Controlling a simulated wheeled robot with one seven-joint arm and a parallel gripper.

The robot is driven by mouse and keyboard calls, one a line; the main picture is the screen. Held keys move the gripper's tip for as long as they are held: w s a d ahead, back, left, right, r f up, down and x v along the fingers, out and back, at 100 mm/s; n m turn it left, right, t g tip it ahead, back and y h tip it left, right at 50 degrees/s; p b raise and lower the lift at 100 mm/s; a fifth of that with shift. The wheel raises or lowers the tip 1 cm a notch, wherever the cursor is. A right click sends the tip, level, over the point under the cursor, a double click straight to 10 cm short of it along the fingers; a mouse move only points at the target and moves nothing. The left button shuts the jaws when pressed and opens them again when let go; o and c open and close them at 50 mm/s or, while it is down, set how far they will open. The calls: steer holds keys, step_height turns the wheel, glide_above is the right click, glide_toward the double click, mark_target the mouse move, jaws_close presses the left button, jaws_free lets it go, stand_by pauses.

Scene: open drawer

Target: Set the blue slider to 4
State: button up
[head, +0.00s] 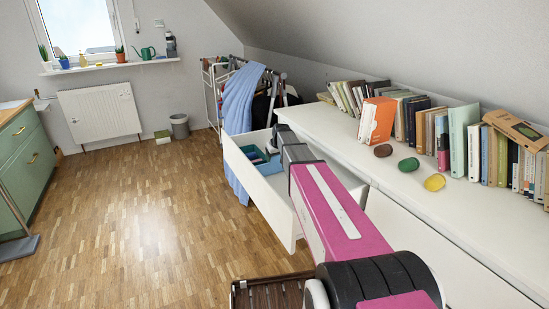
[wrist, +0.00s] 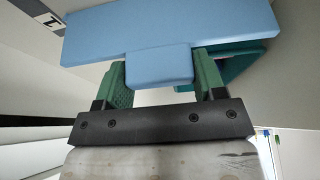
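The blue slider (wrist: 165,30) fills the top of the wrist view as a wide flat blue piece with a block-like tab. Its tab (wrist: 158,66) sits between the two green fingers of my gripper (wrist: 160,80), with a finger against each side and no clear gap. A pale label with a dark mark, seemingly a 1 (wrist: 52,22), shows beside the slider's left end. A teal piece (wrist: 235,62) lies partly behind the right finger. In the head view a blue object (head: 270,166) lies inside the open drawer, below my wrist. My fingertips are hidden there.
The white drawer (head: 285,218) stands open from the white cabinet (head: 335,130). A blue cloth (head: 243,98) hangs behind the drawer.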

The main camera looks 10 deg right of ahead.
steer(key=s+d, duration=0.3)
steer(key=s, duration=0.7)
steer(key=s+d, duration=0.3)
steer(key=s, duration=0.7)
steer(key=shift+s+d, duration=0.25)
steer(key=shift+d, duration=0.05)
steer(key=o, duration=1.3)
steer(key=shift+v, duration=5.45)
steer(key=shift+s+f, duration=0.1)
